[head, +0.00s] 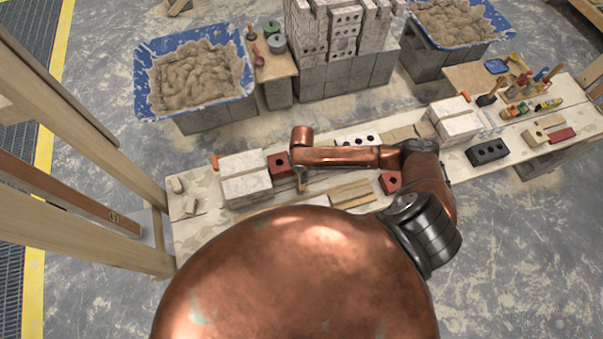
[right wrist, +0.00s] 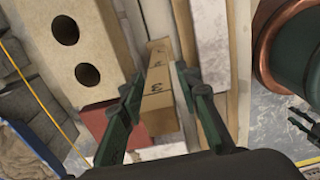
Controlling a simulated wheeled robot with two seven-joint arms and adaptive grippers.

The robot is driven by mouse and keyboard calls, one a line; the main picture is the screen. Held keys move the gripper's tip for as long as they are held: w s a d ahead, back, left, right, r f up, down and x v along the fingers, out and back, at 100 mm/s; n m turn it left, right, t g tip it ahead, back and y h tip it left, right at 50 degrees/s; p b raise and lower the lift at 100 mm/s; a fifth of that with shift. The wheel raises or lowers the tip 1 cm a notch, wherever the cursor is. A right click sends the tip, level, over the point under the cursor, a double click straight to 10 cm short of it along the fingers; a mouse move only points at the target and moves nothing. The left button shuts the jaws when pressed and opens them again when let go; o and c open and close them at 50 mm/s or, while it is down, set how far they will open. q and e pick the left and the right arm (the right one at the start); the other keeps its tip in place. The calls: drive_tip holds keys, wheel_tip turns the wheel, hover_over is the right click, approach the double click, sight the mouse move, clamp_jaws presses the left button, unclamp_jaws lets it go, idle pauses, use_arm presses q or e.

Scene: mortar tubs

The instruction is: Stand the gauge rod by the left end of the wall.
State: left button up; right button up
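The gauge rod (right wrist: 158,95) is a pale wooden bar with black marks and a 3, between the fingers of my right gripper (right wrist: 158,78) in the right wrist view. Both fingers lie against its sides. In the head view my right forearm hides most of it; a short wooden piece (head: 301,184) shows below the wrist. I cannot tell whether it touches the bench. White blocks (head: 245,188) form the wall's left end, left of my right wrist; white blocks (head: 455,122) stand at the right end. My left gripper appears as two separated dark fingers (right wrist: 304,125) at the right wrist view's edge.
A cream brick with holes (right wrist: 80,45) and a red brick (right wrist: 108,125) lie beside the rod. Wooden strips (head: 350,194) lie on the bench nearer me. A dark brick (head: 487,151) and tools (head: 530,105) are at right. Mortar tubs (head: 140,75) stand behind.

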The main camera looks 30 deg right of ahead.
drive_tip(key=shift+o, duration=0.8)
wheel_tip(320, 180, up, 12)
drive_tip(key=shift+r, duration=0.1)
